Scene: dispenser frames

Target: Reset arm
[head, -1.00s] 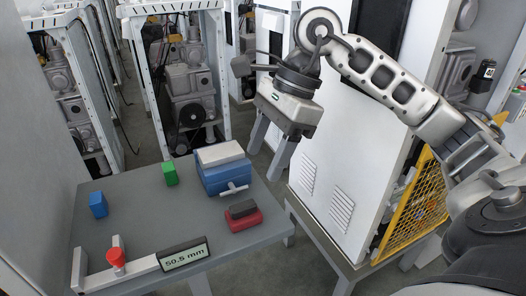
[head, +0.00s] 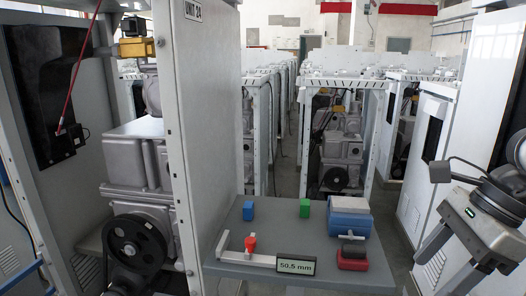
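My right gripper (head: 480,238) is at the right edge in the head view, to the right of the grey table (head: 230,235) and apart from it. No held thing shows. My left gripper is not in view.
Machine frames (head: 342,150) stand behind; a white cabinet panel (head: 208,110) rises at left.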

